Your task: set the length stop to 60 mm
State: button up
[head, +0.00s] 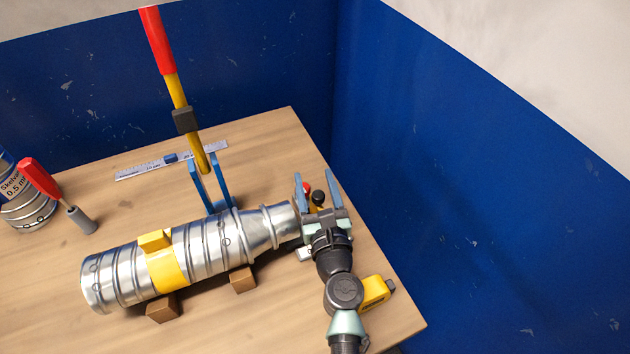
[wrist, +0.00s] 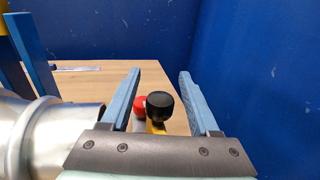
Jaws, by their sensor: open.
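The ruler (head: 140,172) lies flat on the table behind the duct, with a small blue slider (head: 170,157) on it, likely the length stop; its numbers are too small to read. In the wrist view only a bit of the ruler (wrist: 90,68) shows at the far left. My gripper (head: 314,176) is open and empty at the right end of the duct, far from the ruler. In the wrist view, a black knob (wrist: 159,106) on a yellow part and a red knob (wrist: 139,103) appear between its fingers (wrist: 160,73); I cannot tell whether anything touches.
A metal spiral duct (head: 205,243) with a yellow band lies on wooden blocks (head: 163,308). A tall red-handled lever (head: 156,40) rises from blue brackets (head: 222,180). A red-handled tool (head: 40,178) and a can (head: 28,214) stand left. Blue walls (head: 440,170) bound the table.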

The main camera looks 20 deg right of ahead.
grip_shut()
dwell(1.3)
